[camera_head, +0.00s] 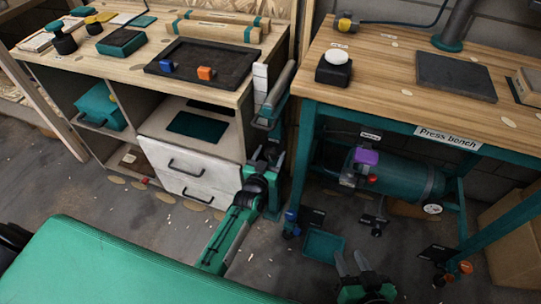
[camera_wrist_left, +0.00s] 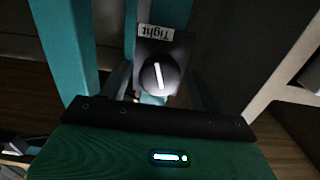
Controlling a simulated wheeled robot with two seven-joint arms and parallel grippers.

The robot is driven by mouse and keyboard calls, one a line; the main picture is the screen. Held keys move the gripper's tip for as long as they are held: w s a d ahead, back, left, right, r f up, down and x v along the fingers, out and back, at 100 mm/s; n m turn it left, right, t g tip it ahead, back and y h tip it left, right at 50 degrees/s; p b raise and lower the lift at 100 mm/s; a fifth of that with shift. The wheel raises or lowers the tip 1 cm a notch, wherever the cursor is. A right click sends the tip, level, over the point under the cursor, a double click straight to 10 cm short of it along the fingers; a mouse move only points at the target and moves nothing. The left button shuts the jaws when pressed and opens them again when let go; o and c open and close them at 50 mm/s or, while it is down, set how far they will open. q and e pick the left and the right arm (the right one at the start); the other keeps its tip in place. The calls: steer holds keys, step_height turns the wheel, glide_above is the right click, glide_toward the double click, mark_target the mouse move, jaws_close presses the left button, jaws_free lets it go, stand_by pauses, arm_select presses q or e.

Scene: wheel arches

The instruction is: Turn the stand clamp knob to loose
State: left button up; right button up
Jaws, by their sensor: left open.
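The stand clamp knob (camera_wrist_left: 158,77) is dark and round with a white pointer line, in the left wrist view. The line runs nearly upright in the picture, its upper end toward an upside-down "Tight" label (camera_wrist_left: 155,33). My left gripper (camera_wrist_left: 165,95) is open, with the knob in the gap ahead of its dark fingers; I cannot tell whether they touch it. In the head view my left gripper (camera_head: 266,157) is low by the teal post between the cabinet and the bench, and the knob is hidden there. My right gripper (camera_head: 352,262) is open and empty at the bottom.
A drawer cabinet (camera_head: 190,168) stands left of the left gripper. The press bench (camera_head: 390,75) stands to the right, with a teal compressor tank (camera_head: 400,180) under it. A teal tray (camera_head: 323,246) lies on the floor. Floor in front of the cabinet is mostly clear.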

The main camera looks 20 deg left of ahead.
arm_select(q)
steer(key=shift+w, duration=0.25)
steer(key=c, duration=0.9)
